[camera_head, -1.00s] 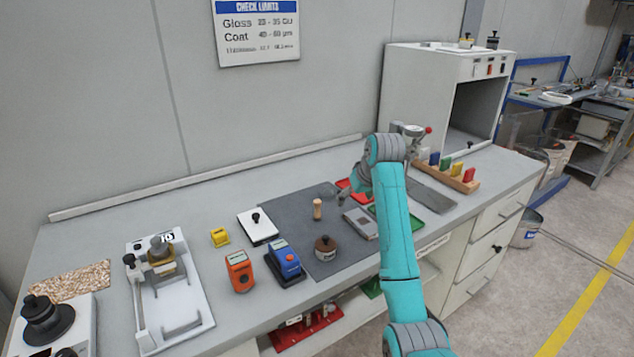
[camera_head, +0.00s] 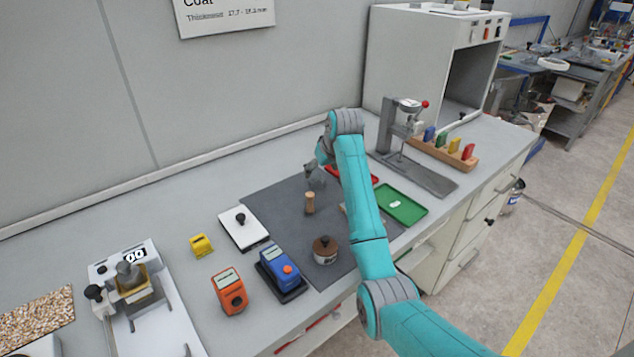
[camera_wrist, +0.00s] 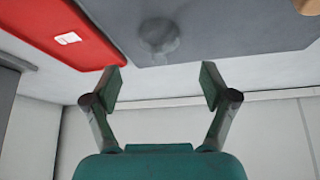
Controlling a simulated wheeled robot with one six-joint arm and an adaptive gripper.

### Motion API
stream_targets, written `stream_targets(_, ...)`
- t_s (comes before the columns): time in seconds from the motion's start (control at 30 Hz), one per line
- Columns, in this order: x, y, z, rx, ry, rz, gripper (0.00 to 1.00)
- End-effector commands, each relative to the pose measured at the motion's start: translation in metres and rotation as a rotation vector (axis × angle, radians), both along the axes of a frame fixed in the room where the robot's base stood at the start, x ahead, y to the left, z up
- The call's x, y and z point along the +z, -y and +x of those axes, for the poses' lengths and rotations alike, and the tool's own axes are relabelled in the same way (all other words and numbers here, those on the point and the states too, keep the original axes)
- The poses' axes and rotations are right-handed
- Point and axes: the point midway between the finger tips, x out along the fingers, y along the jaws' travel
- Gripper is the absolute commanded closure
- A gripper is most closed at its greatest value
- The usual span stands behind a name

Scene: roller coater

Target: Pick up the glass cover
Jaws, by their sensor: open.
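A small, round, grey see-through piece, which looks like the glass cover (camera_wrist: 158,37), rests on the dark grey mat in the wrist view. It lies beyond my fingertips, roughly in line with the gap between them. My gripper (camera_wrist: 160,85) is open, with nothing between its fingers. In the head view my gripper (camera_head: 312,168) hangs over the back of the mat (camera_head: 275,200), behind the wooden peg (camera_head: 310,203). The cover is hard to make out there, close to the gripper.
A red tray (camera_wrist: 60,35) lies beside the mat. A green tray (camera_head: 402,207), a gauge stand (camera_head: 388,125) and a rack of coloured blocks (camera_head: 445,152) stand to the right. A brown knobbed pot (camera_head: 325,250) is at the mat's front. The wall is close behind.

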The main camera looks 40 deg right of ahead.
Motion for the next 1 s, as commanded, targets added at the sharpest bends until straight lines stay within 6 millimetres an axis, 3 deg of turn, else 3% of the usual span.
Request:
stream_targets(0.43,-0.043,0.004,0.020,0.001,-0.001,0.000,0.16)
stream_targets(0.77,-0.049,0.005,0.024,0.001,0.000,0.000,0.16)
stream_targets(1.0,-0.049,0.005,0.024,0.000,0.000,0.000,0.73)
